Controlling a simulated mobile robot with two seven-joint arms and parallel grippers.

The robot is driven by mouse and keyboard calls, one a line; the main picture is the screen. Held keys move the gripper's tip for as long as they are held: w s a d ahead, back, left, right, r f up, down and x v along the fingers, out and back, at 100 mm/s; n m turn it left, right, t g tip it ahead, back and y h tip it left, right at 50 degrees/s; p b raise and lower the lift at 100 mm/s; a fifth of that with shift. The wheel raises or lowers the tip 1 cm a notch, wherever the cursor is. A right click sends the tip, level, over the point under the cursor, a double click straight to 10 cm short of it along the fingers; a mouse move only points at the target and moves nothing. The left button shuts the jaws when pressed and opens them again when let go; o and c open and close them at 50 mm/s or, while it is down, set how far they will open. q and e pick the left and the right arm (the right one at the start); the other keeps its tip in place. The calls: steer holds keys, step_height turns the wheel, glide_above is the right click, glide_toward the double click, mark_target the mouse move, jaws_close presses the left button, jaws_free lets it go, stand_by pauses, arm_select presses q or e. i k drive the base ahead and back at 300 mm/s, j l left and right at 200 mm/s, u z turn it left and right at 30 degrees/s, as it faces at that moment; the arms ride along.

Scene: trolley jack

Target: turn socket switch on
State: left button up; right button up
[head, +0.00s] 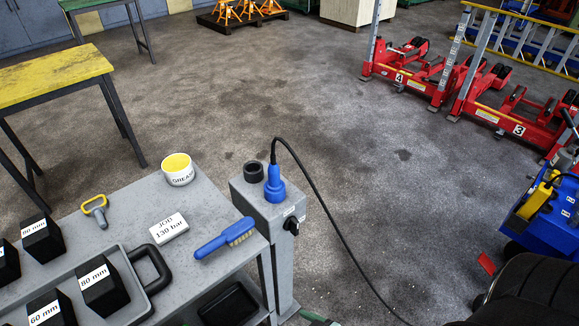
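A grey socket post (260,215) stands against the right end of the grey workbench. A blue plug (274,184) sits upright on its top, with a black cable (333,218) rising from it and running down to the floor at right. A black round socket or cap (253,172) is beside the plug. A black rotary switch (291,226) is on the right-hand face of the post; its setting is too small to tell. Neither of my grippers shows in the head view.
The workbench (205,207) holds a blue brush (225,239), a white label block (169,228), a grease tin (178,169) and black weights. A yellow-topped table (50,80) stands at left. Red jacks (420,75) and a blue machine (545,215) are at right. The middle floor is clear.

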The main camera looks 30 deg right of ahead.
mark_target(292, 223)
steer(key=z, duration=1.05)
steer(key=l+u, duration=0.2)
steer(key=i+l, duration=0.05)
steer(key=l, duration=0.05)
